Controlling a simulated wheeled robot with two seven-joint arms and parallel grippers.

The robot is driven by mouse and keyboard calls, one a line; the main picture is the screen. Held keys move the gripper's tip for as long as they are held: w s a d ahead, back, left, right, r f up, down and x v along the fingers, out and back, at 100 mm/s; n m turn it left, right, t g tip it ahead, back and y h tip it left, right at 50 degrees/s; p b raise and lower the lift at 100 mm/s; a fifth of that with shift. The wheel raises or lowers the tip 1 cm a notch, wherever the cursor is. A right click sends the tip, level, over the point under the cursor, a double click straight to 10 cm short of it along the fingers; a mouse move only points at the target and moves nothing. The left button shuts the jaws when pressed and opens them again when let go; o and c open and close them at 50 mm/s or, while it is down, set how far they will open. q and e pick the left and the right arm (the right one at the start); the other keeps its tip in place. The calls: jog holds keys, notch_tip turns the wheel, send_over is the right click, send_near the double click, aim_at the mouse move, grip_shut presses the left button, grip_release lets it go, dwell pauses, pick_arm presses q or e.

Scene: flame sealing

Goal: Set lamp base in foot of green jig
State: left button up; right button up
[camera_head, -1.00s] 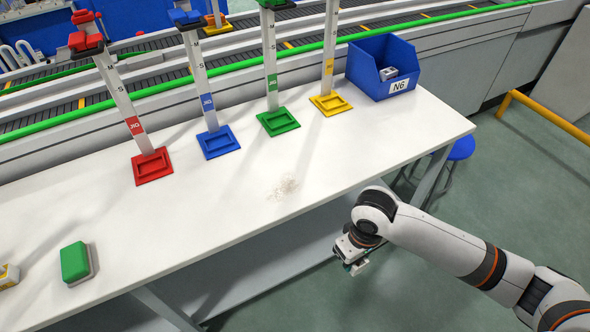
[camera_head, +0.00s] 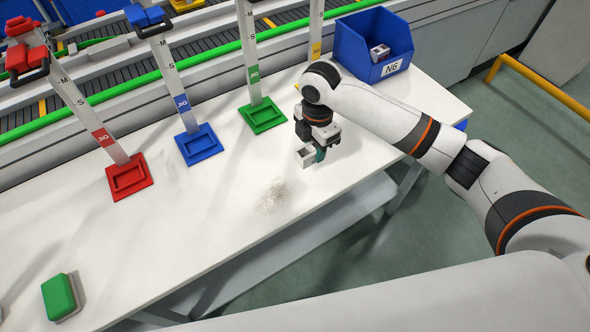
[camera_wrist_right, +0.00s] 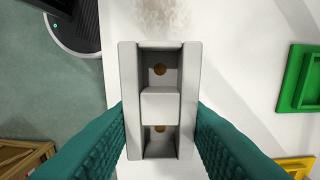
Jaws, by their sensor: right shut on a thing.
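My right gripper (camera_head: 316,152) is over the white table, to the right of and a little nearer than the green jig. Its teal fingers, seen in the right wrist view (camera_wrist_right: 160,140), are shut on the sides of the grey-white lamp base (camera_wrist_right: 160,105), which has two open pockets with a brass-coloured contact in each. The lamp base also shows in the head view (camera_head: 304,157), apart from the jig. The green jig's foot (camera_head: 262,115) is a shallow, empty-looking framed recess below a tall white post. Part of this foot shows in the wrist view (camera_wrist_right: 299,85). My left gripper is out of view.
The blue jig (camera_head: 199,145) and red jig (camera_head: 129,178) stand to the left. A yellow jig (camera_head: 315,45) is partly hidden behind my arm. A blue bin (camera_head: 352,55) marked N6 holds a grey part. A green-topped block (camera_head: 60,296) lies front left. Pale specks (camera_head: 272,195) mark the table.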

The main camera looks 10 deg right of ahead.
aim_at(312, 173)
notch_tip(312, 173, down, 7)
jog(key=shift+f, duration=0.15)
jog(key=shift+f, duration=0.1)
dwell(0.3)
jog(key=o, duration=1)
notch_tip(312, 173, up, 12)
jog(key=shift+r, duration=0.15)
